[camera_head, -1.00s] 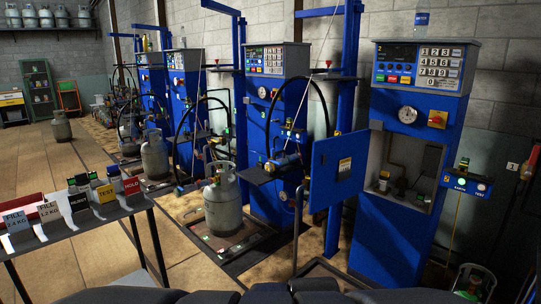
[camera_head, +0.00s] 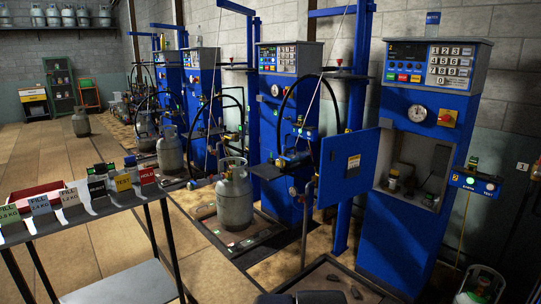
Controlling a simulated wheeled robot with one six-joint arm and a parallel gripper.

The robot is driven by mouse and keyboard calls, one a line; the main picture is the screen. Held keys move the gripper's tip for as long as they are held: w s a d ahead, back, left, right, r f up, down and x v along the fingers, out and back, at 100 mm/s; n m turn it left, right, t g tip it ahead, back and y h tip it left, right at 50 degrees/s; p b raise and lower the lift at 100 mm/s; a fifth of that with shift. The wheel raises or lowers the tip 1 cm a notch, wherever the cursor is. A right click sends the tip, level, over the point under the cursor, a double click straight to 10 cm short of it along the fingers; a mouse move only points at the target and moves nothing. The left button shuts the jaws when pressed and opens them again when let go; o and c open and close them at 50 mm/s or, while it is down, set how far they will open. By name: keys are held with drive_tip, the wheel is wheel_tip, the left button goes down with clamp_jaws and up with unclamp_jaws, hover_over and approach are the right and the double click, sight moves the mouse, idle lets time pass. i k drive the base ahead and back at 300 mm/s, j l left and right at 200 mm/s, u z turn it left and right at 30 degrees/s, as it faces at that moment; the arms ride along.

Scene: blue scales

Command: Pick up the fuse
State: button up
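No part is clearly recognisable as the fuse. The blue scale cabinet (camera_head: 395,235) on the right has its door (camera_head: 343,166) swung open to the left. Inside its recess are small parts: a greenish-topped pale one (camera_head: 393,179), a dark one with a yellowish area beside it, and a green-lit one (camera_head: 429,198) lower right. They are too small to identify.
A narrow table (camera_head: 150,203) with label stands and a red tray (camera_head: 40,194) is at the left. A grey gas cylinder (camera_head: 234,200) stands on a floor scale. A floor platform (camera_head: 318,272) with dark pieces lies before the open cabinet. Open floor (camera_head: 45,150) stretches back left.

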sight(429, 197)
drive_tip(key=z, duration=1.25)
